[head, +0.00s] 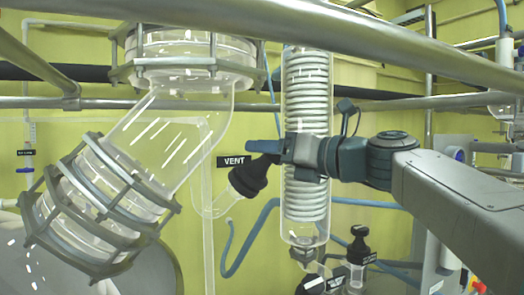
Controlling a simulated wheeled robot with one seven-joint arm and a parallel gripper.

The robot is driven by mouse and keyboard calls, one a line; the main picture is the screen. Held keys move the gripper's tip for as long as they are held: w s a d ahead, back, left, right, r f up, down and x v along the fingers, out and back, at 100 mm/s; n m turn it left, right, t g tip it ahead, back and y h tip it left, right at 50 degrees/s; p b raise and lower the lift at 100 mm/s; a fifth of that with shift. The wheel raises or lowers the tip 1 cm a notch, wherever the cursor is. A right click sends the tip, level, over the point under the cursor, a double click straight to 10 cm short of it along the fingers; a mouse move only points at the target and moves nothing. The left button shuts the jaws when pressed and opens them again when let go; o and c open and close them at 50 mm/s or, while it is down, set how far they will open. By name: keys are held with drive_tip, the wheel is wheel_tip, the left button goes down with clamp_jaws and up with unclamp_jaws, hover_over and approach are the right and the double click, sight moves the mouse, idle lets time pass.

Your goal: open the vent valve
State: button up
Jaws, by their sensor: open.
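The vent valve (248,178) has a black ribbed knob, tilted on a slanting clear glass body, just left of the coiled column. A black label reading VENT (233,161) sits at its upper left. My gripper (264,149) reaches in from the right, in front of the coiled column, with its blue-tipped fingers pointing left. The fingers are open and lie at the top end of the black knob. I cannot tell whether they touch it or lie in front of it. My gripper hides part of the column.
The glass column with a white coil (306,90) stands behind my gripper. A large angled glass pipe with metal flanges (165,150) is at left. Steel rails (300,30) cross above. Another black-knobbed valve (358,245) and blue hoses (243,245) are below.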

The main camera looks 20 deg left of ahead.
drive_tip(key=shift+x, duration=0.95)
drive_tip(key=c, duration=1)
drive_tip(key=shift+n+g, duration=0.4)
drive_tip(key=shift+n, duration=0.1)
